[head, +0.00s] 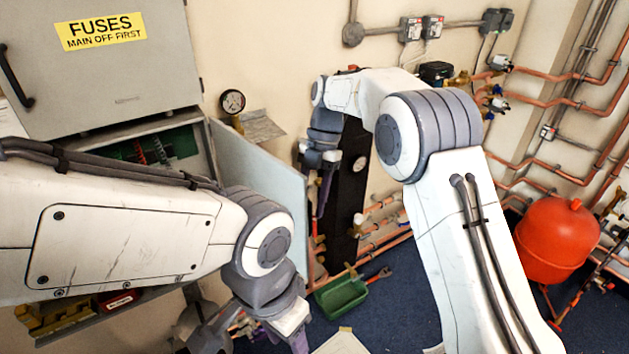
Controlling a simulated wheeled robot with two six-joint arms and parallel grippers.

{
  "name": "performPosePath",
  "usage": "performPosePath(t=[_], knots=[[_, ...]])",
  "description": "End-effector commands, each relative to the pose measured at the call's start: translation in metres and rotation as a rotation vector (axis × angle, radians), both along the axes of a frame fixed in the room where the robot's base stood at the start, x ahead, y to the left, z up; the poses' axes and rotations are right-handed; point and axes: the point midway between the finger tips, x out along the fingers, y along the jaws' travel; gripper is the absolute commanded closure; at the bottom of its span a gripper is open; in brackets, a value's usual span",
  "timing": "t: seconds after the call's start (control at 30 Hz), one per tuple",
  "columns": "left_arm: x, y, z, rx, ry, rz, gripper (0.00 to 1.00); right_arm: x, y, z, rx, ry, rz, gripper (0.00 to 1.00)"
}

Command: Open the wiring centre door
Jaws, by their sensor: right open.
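The wiring centre (205,150) is a grey box on the left wall. A green circuit board (165,147) with coloured wires shows inside it. A pale grey door panel (262,178) stands swung out from the box's right side, so the box is open. My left arm hides the box's lower part and part of the door. My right gripper (322,190) is open and points down just right of the door's outer edge; I see no grip on the door. My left gripper (290,335) is low in front of the box, cut by the bottom edge; its jaws are unclear.
A grey fuse box (110,85) with a black handle hangs above the wiring centre. A dark post (347,190) stands behind my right gripper. Copper pipes (560,105) and a red vessel (557,240) are at right. A green tray (341,297) lies on the blue floor.

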Motion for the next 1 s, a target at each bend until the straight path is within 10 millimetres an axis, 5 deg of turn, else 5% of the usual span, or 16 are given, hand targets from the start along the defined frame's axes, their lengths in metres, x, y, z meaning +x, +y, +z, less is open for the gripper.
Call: performPosePath(t=[0.5, 1.0], knots=[[0.0, 0.0, 0.006, 0.0, 0.0, 0.0, 0.5, 0.028, -0.013, 0.073, -0.001, -0.002, -0.002, 0.55], [0.0, 0.0, 0.007, 0.0, 0.0, 0.0, 0.5, 0.03, -0.015, 0.08, -0.001, 0.0, -0.003, 0.55]])
